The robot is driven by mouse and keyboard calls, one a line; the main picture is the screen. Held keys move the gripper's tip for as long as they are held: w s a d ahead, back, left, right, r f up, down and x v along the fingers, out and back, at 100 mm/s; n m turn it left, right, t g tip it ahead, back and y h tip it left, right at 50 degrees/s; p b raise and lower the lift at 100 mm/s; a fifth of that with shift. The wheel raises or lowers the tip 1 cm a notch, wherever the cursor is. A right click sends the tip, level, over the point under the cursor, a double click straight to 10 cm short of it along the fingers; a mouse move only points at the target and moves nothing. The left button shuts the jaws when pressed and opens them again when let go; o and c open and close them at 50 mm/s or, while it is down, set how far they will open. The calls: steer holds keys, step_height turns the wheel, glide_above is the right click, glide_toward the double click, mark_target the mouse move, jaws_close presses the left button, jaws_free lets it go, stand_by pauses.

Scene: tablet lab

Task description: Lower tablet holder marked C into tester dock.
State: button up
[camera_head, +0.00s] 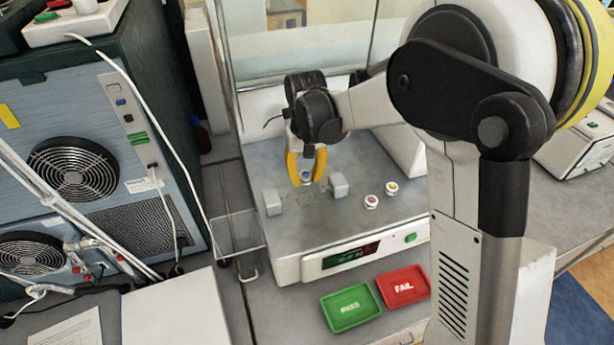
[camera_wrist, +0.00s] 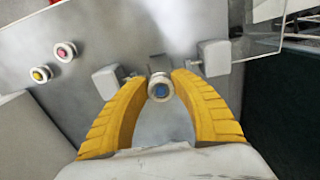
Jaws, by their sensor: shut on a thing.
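My gripper (camera_head: 306,170) is shut on a small pale round holder (camera_head: 306,178) and holds it above the tester. The wrist view shows the holder (camera_wrist: 160,88) between the yellow fingertips (camera_wrist: 160,90), with a blue tablet in its top. I cannot read a letter on it. The tester dock (camera_head: 306,198) is on the grey deck between two grey blocks, the left one (camera_head: 272,202) and the right one (camera_head: 338,185). The holder looks apart from the deck. In the wrist view a block stands on each side of the fingers, and the holder hides the deck under it.
A holder with a pink-red tablet (camera_head: 371,201) and one with a yellow tablet (camera_head: 391,187) stand on the deck, right of the dock. A green PASS tray (camera_head: 351,308) and a red FAIL tray (camera_head: 404,286) lie in front of the tester. A clear panel (camera_head: 238,232) stands at its left.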

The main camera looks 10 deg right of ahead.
mark_target(307, 201)
steer(key=shift+s+f, duration=0.25)
steer(key=shift+f, duration=0.15)
steer(key=shift+w+f+b, duration=0.1)
steer(key=shift+f+b, duration=1.55)
steer(key=shift+f, duration=1.1)
steer(key=shift+f+b, duration=0.15)
steer(key=shift+b, duration=0.15)
steer(key=shift+f+b, duration=0.6)
steer(key=shift+b, duration=0.5)
steer(key=o, duration=1.1)
steer(key=shift+d, duration=0.1)
steer(key=shift+c, duration=0.2)
